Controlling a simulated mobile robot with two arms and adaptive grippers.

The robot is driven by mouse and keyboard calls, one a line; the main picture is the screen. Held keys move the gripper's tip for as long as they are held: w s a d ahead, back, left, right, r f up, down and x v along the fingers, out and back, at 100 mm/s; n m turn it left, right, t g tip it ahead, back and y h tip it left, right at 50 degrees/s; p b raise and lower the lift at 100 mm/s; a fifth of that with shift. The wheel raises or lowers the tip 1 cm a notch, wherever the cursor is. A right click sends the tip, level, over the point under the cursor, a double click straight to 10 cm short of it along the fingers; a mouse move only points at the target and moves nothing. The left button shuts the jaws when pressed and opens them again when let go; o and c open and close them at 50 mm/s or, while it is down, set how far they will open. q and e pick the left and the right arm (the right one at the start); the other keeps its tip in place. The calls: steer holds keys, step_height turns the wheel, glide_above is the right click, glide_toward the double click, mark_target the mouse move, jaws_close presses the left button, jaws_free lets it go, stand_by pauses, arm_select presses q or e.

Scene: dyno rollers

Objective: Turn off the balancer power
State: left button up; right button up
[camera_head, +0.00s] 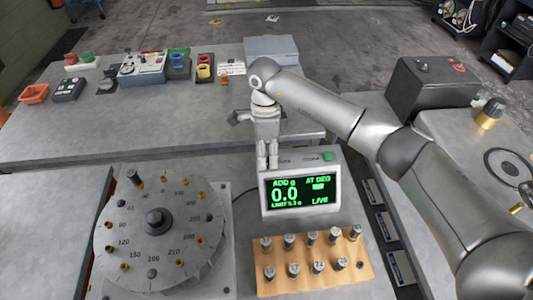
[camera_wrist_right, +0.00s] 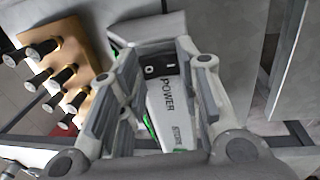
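The balancer box (camera_head: 333,205) stands at centre with a lit green display (camera_head: 299,194) reading 0.0 and LIVE. A green button (camera_head: 328,157) is on its top right. My right gripper (camera_head: 267,162) is over the box's top left, pointing down. In the right wrist view my right gripper (camera_wrist_right: 160,95) has its fingers apart, with the top of the balancer (camera_wrist_right: 165,120) between them. The POWER label and a small dark switch (camera_wrist_right: 152,71) show there. The head view hides the switch behind the gripper. Contact cannot be told. My left gripper is not in view.
A dial wheel (camera_head: 188,215) with pegs stands left of the balancer. A wooden block (camera_head: 348,275) with several weights lies in front, also seen in the wrist view (camera_wrist_right: 92,36). A dark box (camera_head: 428,95) stands right. Small devices line the back table (camera_head: 125,120).

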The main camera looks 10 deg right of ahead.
mark_target(267, 161)
steer(key=shift+c, duration=0.9)
steer(key=shift+t+b, duration=0.3)
steer(key=shift+b, duration=0.1)
steer(key=shift+s+t+b, duration=0.15)
steer(key=shift+t+b, duration=0.15)
steer(key=shift+t, duration=0.1)
steer(key=shift+r, duration=0.1)
steer(key=o, duration=1)
step_height(267, 161, up, 12)
steer(key=shift+f, duration=0.1)
